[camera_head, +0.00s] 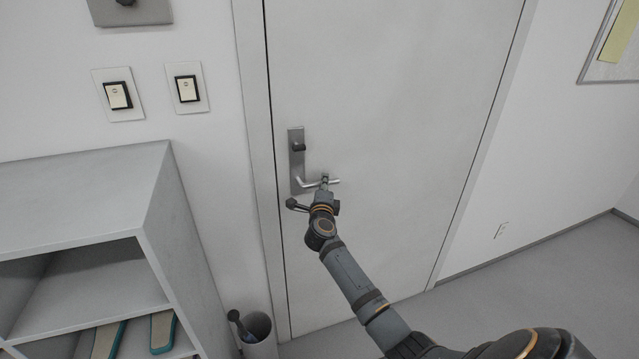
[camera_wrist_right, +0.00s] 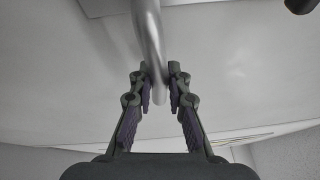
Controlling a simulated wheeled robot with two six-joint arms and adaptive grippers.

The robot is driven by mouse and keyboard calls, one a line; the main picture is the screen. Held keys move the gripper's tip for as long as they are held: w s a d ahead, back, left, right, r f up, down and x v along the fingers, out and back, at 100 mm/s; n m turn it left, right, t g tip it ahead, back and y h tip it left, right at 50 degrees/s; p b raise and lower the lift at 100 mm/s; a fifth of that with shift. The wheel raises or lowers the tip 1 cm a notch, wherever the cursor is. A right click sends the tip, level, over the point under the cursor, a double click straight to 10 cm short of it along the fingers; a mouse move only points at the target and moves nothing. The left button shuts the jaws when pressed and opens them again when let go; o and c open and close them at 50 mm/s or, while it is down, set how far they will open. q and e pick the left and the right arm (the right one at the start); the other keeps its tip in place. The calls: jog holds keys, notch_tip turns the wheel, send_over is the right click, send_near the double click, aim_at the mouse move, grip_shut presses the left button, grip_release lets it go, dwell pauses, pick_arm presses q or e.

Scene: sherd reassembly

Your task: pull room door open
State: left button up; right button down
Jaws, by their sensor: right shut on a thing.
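The white room door (camera_head: 390,110) stands in its frame and looks closed. Its metal lever handle (camera_head: 309,184) sticks out to the right from a grey plate (camera_head: 296,165) near the door's left edge, with a dark knob (camera_head: 298,147) above it. My right gripper (camera_head: 325,181) is at the lever, near its free end. In the right wrist view the handle (camera_wrist_right: 147,35) runs down between the two fingers of the right gripper (camera_wrist_right: 160,88), which are shut on it. My left gripper is not in view.
A grey shelf unit (camera_head: 80,195) with books stands at the left. A bin (camera_head: 260,330) with a dark-handled thing in it stands by the door's lower left. Light switches (camera_head: 118,95) are on the wall. The floor (camera_head: 540,290) at the right is clear.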

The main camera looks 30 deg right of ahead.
jog(key=shift+r, duration=0.25)
jog(key=shift+p, duration=0.3)
jog(key=shift+f+m+p, duration=0.15)
jog(key=shift+m+p, duration=0.35)
jog(key=shift+p, duration=0.2)
jog(key=f+m+p, duration=0.1)
jog(key=m+p, duration=0.1)
jog(key=shift+w+a+g+y+p, duration=0.1)
jog(key=shift+g+y+p, duration=0.2)
jog(key=shift+g+p, duration=0.1)
jog(key=shift+w+a+f+m+g+y+p, duration=0.1)
jog(key=shift+a+f+m+g+y+p, duration=0.15)
jog(key=shift+f+m+p, duration=0.35)
jog(key=shift+a+f+m+g+y+p, duration=0.1)
jog(key=shift+f+m+y+p, duration=0.25)
jog(key=shift+m+p, duration=0.25)
jog(key=shift+w+a+f+m+g+y+p, duration=0.1)
jog(key=shift+a+f+m+g+y+p, duration=0.15)
jog(key=shift+f+m+p, duration=0.35)
